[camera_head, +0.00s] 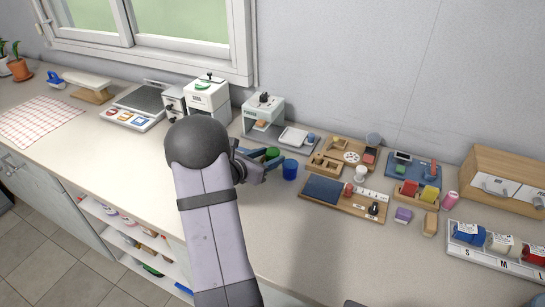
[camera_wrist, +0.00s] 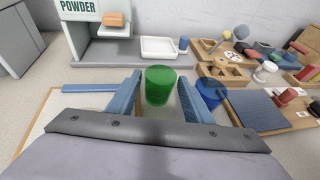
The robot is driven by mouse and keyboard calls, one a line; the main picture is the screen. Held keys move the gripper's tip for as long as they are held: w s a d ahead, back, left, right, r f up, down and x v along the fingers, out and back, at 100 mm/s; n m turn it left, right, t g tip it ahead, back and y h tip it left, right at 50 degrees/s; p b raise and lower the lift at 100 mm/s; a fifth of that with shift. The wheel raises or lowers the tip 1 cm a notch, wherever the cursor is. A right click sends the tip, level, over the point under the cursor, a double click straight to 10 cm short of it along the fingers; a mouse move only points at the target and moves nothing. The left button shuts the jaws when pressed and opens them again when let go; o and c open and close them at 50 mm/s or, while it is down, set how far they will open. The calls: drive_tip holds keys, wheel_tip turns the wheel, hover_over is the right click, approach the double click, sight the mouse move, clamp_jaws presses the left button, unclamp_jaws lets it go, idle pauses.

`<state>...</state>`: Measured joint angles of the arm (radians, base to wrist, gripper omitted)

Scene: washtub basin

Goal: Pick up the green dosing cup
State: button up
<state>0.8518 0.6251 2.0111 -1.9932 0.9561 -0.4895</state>
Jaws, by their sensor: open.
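The green dosing cup (camera_wrist: 160,84) stands upright in the wrist view, in the gap between my fingers. In the head view only part of the green cup (camera_head: 272,153) shows beyond my gripper (camera_head: 262,166). My gripper (camera_wrist: 160,80) is open, with one blue finger on each side of the cup. Clear gaps show beside the cup, and neither finger appears to touch it. A dark blue cup (camera_wrist: 211,90) stands just right of the green one, partly hidden by the right finger; it also shows in the head view (camera_head: 290,170).
A powder dispenser (camera_wrist: 100,20) with an orange block stands behind, with a white tray (camera_wrist: 159,47) and small blue cup (camera_wrist: 183,44) beside it. Wooden boards with small parts (camera_head: 345,195) crowd the right. The counter's front left (camera_head: 110,150) is clear.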

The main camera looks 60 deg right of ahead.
drive_tip(key=shift+x, duration=1.2)
drive_tip(key=c, duration=0.8)
drive_tip(key=shift+r, duration=0.2)
